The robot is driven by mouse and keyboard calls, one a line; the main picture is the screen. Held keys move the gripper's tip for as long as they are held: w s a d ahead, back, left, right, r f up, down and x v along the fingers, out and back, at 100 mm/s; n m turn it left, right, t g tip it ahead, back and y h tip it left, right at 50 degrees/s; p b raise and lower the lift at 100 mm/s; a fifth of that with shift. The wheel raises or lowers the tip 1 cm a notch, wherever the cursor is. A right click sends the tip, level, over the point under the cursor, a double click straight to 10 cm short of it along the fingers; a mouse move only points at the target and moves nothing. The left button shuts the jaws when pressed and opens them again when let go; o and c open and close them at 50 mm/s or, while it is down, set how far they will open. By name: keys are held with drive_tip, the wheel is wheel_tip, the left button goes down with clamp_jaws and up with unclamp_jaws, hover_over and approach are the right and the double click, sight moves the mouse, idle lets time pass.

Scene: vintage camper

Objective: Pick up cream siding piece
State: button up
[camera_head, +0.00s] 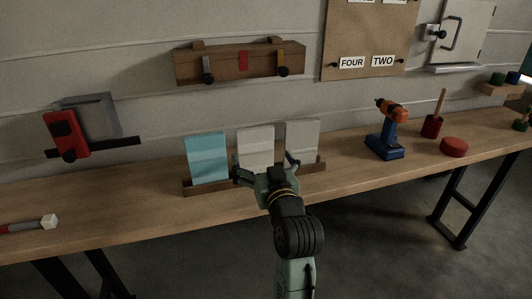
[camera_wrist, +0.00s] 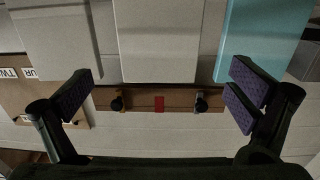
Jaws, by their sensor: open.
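Three upright siding pieces stand in a row in a wooden rack (camera_head: 200,188) on the workbench. The left one is turquoise (camera_head: 207,158); it shows at the right in the wrist view (camera_wrist: 262,40). The middle one is pale off-white (camera_head: 255,145) and shows centrally in the wrist view (camera_wrist: 160,38). The right one is also pale (camera_head: 303,138), at the left in the wrist view (camera_wrist: 55,42). I cannot tell surely which pale piece is the cream one. My gripper (camera_head: 265,166) is open and empty in front of the middle piece, its fingers (camera_wrist: 163,93) spread wider than that piece.
A red tool (camera_head: 66,135) is on the wall at left. A wooden holder (camera_head: 240,65) hangs above. The bench between rack and drill is clear.

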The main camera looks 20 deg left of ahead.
sight(256, 143)
drive_tip(key=p+x, duration=0.2)
drive_tip(key=x, duration=0.6)
drive_tip(key=shift+d+r, duration=0.1)
drive_tip(key=c, duration=1.1)
drive_tip(key=shift+c, duration=0.3)
drive_tip(key=shift+r, duration=0.1)
